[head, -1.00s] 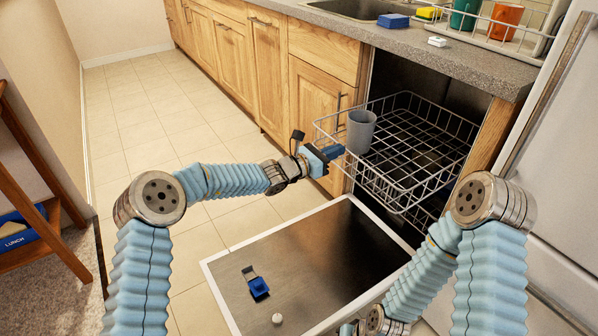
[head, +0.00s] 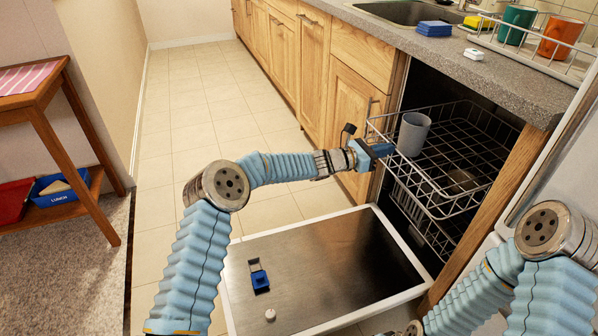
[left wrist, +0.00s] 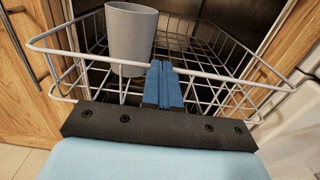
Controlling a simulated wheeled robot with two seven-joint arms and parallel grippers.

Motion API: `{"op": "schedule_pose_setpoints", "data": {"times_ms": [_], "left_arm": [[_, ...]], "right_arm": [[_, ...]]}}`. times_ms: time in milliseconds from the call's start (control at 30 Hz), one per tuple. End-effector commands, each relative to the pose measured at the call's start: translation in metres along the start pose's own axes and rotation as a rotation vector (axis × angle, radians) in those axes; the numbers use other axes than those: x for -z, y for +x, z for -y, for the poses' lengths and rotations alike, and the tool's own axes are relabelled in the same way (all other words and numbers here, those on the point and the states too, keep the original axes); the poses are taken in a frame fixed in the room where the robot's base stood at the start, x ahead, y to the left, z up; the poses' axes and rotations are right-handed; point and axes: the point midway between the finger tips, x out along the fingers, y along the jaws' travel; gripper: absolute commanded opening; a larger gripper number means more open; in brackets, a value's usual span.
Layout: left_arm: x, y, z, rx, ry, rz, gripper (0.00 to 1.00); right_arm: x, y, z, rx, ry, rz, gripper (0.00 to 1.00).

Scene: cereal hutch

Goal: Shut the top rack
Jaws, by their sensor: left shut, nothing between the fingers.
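The top rack (head: 445,200) is a grey wire basket sticking partly out of the dishwasher opening under the counter. A grey cup (head: 413,134) stands upright in its front left part. My left gripper (head: 384,151) is shut and empty at the rack's front edge. In the left wrist view, its blue fingers (left wrist: 163,86) overlap the rack's front rim (left wrist: 205,74), right of the cup (left wrist: 131,40); I cannot tell whether they touch the wire. My right arm enters at the lower right, but its gripper is out of view.
The dishwasher door (head: 320,262) lies open and flat, with a blue-and-grey dispenser latch (head: 260,280) and a small white knob (head: 270,314). Wooden cabinets (head: 300,60) run left of the opening. A wooden side table (head: 60,130) stands at the far left.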

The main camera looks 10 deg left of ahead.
Motion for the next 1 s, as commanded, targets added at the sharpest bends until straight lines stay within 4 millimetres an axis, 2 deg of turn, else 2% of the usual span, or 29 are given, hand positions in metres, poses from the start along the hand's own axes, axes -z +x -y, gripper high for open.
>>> {"op": "schedule_pose_setpoints", "data": {"times_ms": [300,500,700,1000], "left_arm": [[0.002,0.051,-0.002,-0.003,0.0,0.001,0.0],[0.005,0.078,-0.004,-0.005,-0.001,0.003,0.0],[0.003,0.091,-0.001,-0.002,0.0,0.001,0.0],[0.0,0.096,0.002,-0.001,0.0,0.0,0.0]], "right_arm": [[0.0,-0.002,0.001,0.0,0.0,0.0,0.43],[0.0,0.003,-0.001,0.0,0.0,0.0,0.43],[0.0,0.006,-0.003,-0.001,0.001,-0.001,0.43],[0.0,0.007,-0.003,-0.001,0.001,-0.001,0.43]]}}
